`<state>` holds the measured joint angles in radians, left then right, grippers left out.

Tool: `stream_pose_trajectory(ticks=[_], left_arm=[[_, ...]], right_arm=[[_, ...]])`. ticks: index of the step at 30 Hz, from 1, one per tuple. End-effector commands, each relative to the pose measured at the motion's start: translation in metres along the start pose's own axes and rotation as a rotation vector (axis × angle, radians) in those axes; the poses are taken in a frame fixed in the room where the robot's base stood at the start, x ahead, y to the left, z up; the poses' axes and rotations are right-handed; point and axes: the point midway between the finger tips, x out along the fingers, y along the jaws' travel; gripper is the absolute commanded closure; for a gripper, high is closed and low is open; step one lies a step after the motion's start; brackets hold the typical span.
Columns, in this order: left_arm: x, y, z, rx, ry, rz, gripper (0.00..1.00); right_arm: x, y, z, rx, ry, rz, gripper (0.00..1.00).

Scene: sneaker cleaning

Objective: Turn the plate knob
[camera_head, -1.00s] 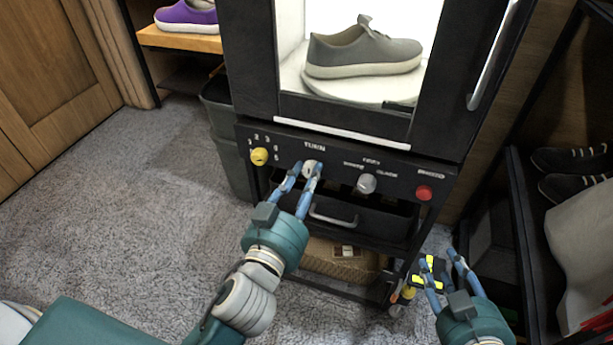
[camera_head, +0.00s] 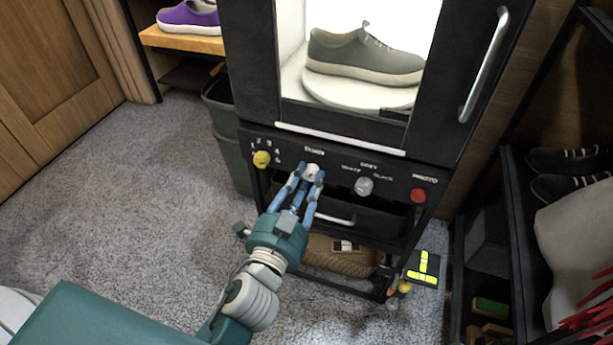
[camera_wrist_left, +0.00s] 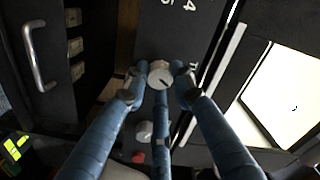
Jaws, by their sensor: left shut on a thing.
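The plate knob (camera_head: 312,173) is a small white dial under the "TURN" label on the black panel. My left gripper (camera_head: 307,178) is shut on it, with blue fingers on either side. In the left wrist view, the round knob face (camera_wrist_left: 160,76) with a dark mark sits between the fingertips. A grey sneaker (camera_head: 365,55) stands on the round white plate (camera_head: 345,92) inside the lit cabinet above. My right gripper is out of view.
A yellow knob (camera_head: 261,159), a grey knob (camera_head: 364,186) and a red button (camera_head: 418,195) share the panel. A drawer handle (camera_head: 335,218) lies below the knob. A dark bin (camera_head: 228,140) stands left of the cabinet. A shoe rack with dark shoes (camera_head: 565,160) is at right.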

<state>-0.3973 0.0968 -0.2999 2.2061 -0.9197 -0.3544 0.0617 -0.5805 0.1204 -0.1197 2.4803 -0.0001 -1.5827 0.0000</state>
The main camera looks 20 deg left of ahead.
Motion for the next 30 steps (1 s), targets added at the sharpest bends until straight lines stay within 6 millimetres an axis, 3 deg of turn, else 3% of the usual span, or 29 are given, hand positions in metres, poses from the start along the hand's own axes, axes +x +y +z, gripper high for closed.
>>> stream_pose_trajectory(ticks=[17,18,20,30], left_arm=[[0.0001,-0.0007,-0.0024,0.037,0.006,-0.002,1.00],[0.0001,-0.0007,-0.0024,0.037,0.006,-0.002,0.69],[0.0001,-0.0006,-0.0023,0.037,0.006,-0.001,0.57],[-0.0025,0.0002,-0.0006,0.036,0.001,0.000,0.56]], right_arm=[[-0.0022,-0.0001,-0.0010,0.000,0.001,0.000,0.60],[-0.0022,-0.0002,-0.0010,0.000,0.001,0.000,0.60],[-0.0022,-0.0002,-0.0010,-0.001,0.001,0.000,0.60],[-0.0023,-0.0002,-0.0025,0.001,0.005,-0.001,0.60]])
